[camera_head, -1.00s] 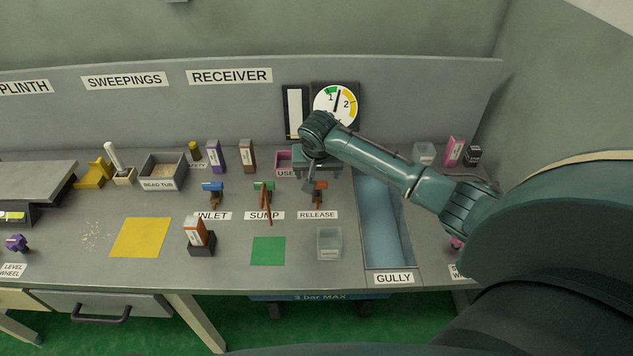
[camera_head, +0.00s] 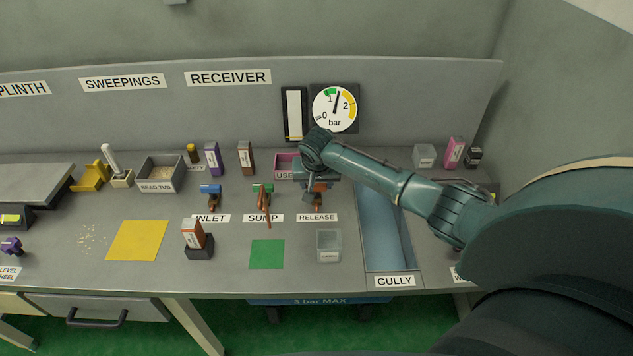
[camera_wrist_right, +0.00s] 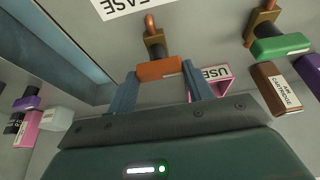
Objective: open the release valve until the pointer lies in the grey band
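The release valve (camera_head: 319,188) has an orange handle on a brass body, behind the RELEASE label (camera_head: 317,217). In the right wrist view the orange handle (camera_wrist_right: 160,69) lies between the two fingertips. My right gripper (camera_wrist_right: 160,82) is open around the handle, with no clear contact on either side. In the head view my right gripper (camera_head: 313,184) hangs over the valve and hides part of it. The round gauge (camera_head: 335,107) shows its dark pointer nearly upright, just right of the 1. I see green and yellow arcs on it; I cannot make out a grey band. My left gripper is not in view.
The green-handled sump valve (camera_head: 263,190) and blue-handled inlet valve (camera_head: 210,190) stand to the left. A pink box (camera_head: 286,161) is close behind the gripper. A clear bin (camera_head: 329,245) stands in front, and the sunken gully (camera_head: 385,235) lies to the right.

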